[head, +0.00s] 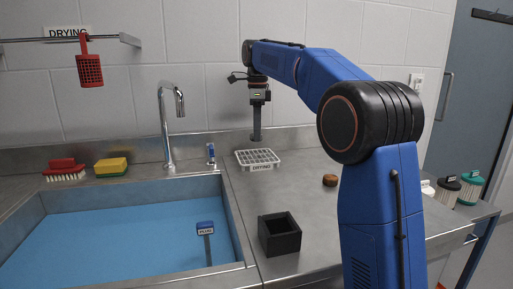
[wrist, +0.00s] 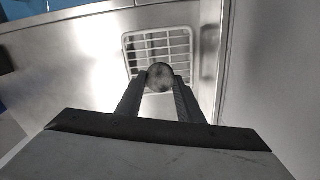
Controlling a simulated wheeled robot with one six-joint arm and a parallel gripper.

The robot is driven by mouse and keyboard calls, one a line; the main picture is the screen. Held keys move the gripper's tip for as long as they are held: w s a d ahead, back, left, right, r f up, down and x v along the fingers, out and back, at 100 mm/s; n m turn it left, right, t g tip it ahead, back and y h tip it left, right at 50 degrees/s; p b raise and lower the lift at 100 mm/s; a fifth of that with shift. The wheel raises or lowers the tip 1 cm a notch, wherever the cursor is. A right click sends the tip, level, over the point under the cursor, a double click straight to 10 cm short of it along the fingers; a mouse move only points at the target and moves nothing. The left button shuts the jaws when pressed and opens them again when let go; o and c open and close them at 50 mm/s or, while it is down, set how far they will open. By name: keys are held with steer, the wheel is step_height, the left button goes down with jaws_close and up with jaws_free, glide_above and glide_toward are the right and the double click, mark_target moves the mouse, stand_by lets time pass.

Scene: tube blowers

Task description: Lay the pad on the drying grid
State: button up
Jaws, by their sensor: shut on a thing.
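The pad (wrist: 160,75) is a round, mottled grey piece between the fingertips of my gripper (wrist: 160,85) in the wrist view. My gripper is shut on it and points down. The drying grid (wrist: 185,35) is a white wire rack lying beyond the pad in that view; the pad overlaps its near part. In the head view the white grid (head: 245,155), with a DRYING label, lies on the steel counter behind the sink's right edge. My gripper (head: 257,138) is over the grid there. I cannot make out the pad in the head view or its exact height.
A blue-bottomed sink (head: 130,235) with a tap (head: 165,125) is on the left. A black open box (head: 280,235) and a small brown round thing (head: 330,180) stand on the counter. A red brush (head: 65,170) and a yellow sponge (head: 111,166) lie behind the sink.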

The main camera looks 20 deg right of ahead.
mark_target(257, 155)
steer(key=shift+f, duration=2.8)
steer(key=shift+f, duration=0.1)
steer(key=o, duration=1)
steer(key=shift+r, duration=3.9)
